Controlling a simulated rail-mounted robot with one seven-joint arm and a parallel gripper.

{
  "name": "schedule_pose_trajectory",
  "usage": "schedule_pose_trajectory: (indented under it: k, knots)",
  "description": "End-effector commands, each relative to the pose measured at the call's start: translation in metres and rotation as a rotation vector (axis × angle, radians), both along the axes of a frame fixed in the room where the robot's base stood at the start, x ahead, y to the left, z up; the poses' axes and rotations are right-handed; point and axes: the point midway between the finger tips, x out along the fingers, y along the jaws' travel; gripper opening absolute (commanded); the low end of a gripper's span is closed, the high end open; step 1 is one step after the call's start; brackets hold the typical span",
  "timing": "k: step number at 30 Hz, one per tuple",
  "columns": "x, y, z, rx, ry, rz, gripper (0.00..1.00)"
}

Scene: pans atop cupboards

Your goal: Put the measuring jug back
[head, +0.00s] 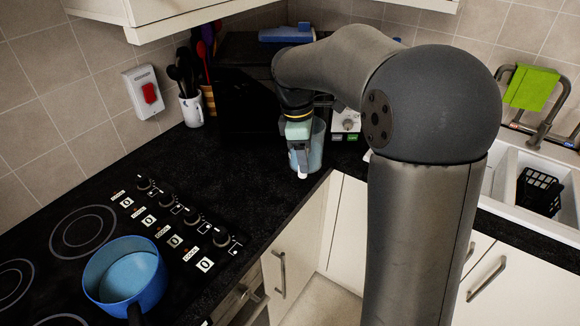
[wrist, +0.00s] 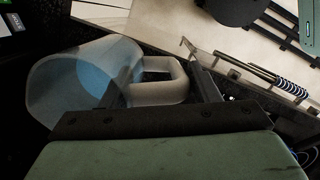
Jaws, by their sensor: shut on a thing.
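The measuring jug (head: 317,150) is a translucent, pale blue vessel above the dark worktop near the inner corner. In the wrist view the jug (wrist: 70,85) lies across the left side, with its pale handle (wrist: 168,85) between my fingers. My gripper (head: 300,168) is shut on the jug's handle; it also shows in the wrist view (wrist: 158,88). My gripper covers part of the jug in the head view. I cannot tell whether the jug's base touches the worktop.
A blue pan (head: 124,272) stands on the hob at the front left. A white mug of utensils (head: 191,109) stands at the back, beside a black appliance (head: 240,100). The sink (head: 535,185) is at the right. The worktop (head: 235,175) between hob and corner is clear.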

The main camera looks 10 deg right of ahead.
Motion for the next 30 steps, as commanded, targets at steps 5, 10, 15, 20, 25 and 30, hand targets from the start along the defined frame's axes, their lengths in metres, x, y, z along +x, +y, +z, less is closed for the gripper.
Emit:
schedule_pose_trajectory:
  k: [5,10,15,20,25,30]
  knots:
    - [-0.003,-0.003,0.022,-0.001,-0.003,0.236,0.05]
    - [0.002,-0.003,0.028,0.001,0.001,0.323,0.05]
    - [0.035,-0.003,0.015,0.004,0.004,0.33,0.05]
    - [0.074,-0.004,-0.002,0.004,0.003,0.328,0.05]
    - [0.105,-0.004,-0.032,0.003,0.004,0.327,0.05]
    - [0.124,-0.005,-0.055,0.001,0.002,0.326,0.05]
